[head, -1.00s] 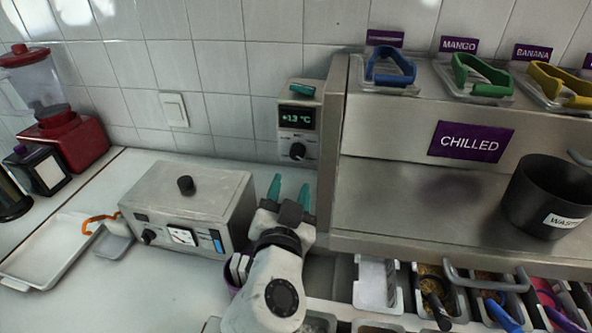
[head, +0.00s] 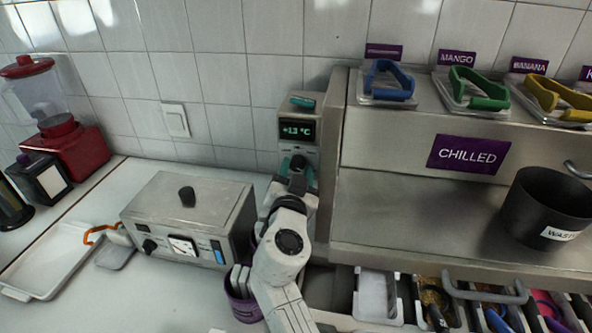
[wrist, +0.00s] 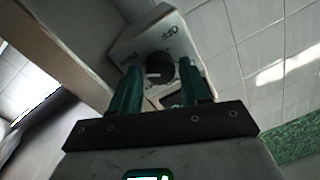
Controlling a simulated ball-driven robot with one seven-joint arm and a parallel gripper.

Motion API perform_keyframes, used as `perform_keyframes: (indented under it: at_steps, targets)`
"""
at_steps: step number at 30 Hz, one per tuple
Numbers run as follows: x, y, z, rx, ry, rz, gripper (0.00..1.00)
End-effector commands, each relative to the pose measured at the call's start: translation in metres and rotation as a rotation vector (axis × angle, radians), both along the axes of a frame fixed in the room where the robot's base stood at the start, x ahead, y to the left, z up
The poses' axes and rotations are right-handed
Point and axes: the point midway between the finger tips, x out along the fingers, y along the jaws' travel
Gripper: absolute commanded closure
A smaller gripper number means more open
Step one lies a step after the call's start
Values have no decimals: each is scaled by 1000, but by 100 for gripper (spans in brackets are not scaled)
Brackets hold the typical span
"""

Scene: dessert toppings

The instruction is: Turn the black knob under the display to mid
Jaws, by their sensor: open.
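The display (head: 297,131) reads +1.3 °C on a pale wall-mounted control box. The black knob (wrist: 159,68) is below it and shows clearly in the wrist view, with a white pointer mark aimed toward the left of that picture. "OFF" is printed beside it; another label is too blurred to read. My gripper (head: 298,172), with teal fingers, is raised in front of the knob in the head view and partly hides it. In the wrist view my gripper (wrist: 160,78) is open, one finger on each side of the knob. I cannot tell whether the fingers touch it.
A steel cabinet with a CHILLED sign (head: 467,154) stands close on the right of the control box. A purple cup (head: 243,307) stands near my arm. A wall switch (head: 175,120) is further left.

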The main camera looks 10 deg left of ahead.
Motion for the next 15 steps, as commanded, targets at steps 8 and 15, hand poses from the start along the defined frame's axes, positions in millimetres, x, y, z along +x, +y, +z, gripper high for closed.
perform_keyframes:
  at_steps: [8,15]
  targets:
    - [2,0,0,0,1,0,54]
    - [2,0,0,0,1,0,74]
